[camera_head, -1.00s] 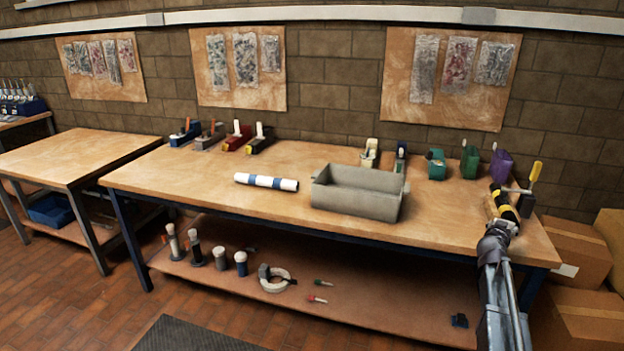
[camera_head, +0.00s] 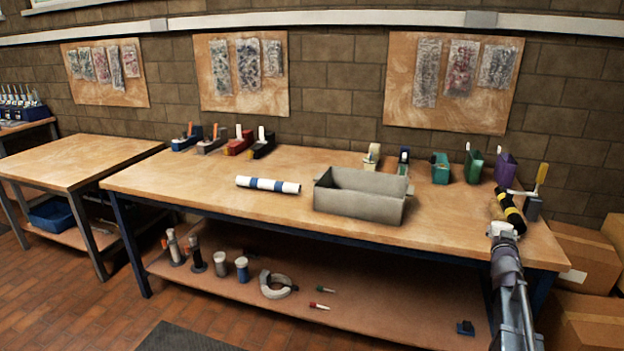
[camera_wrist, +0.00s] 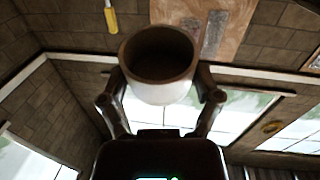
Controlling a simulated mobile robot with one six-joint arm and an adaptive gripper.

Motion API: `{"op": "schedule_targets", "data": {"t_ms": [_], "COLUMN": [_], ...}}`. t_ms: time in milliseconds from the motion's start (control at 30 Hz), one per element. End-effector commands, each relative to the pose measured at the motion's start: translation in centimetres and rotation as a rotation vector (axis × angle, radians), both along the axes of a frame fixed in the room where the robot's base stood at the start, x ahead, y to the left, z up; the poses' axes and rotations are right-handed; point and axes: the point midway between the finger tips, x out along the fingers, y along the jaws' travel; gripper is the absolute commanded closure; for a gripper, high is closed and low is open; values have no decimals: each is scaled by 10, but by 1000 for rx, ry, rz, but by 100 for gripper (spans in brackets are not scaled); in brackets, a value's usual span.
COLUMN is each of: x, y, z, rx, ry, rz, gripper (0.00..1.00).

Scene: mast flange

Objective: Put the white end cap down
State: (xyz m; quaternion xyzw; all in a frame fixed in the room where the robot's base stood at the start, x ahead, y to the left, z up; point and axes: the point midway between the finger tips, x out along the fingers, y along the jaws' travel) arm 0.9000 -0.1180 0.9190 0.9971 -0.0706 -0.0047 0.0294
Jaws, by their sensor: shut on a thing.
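The white end cap (camera_wrist: 160,85) is a short hollow cup held between the two fingers of my gripper (camera_wrist: 162,90) in the wrist view. Its dark open mouth faces up in that picture. In the head view my gripper (camera_head: 503,232) is at the right end of the workbench (camera_head: 440,230), at the near end of a black-and-yellow striped tube. A small pale patch there may be the cap. I cannot tell whether it touches the tube or bench.
A grey open bin (camera_head: 360,205) and a white-and-blue tube (camera_head: 267,185) lie mid-bench. The striped tube (camera_head: 509,211) is beside a yellow-handled clamp (camera_head: 536,195). Several small coloured containers line the back edge. Bench surface between bin and arm is clear. Cardboard boxes (camera_head: 585,265) stand right.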

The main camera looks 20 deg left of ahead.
Motion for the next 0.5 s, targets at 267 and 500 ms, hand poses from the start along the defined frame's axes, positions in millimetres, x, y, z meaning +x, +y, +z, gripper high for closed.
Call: {"op": "schedule_targets", "data": {"t_ms": [267,500], "x": [-2,-4], "y": [3,6], "z": [-2,-6], "rx": [2,5], "ry": [-13,-28], "rz": [23,50], "gripper": [56,56]}}
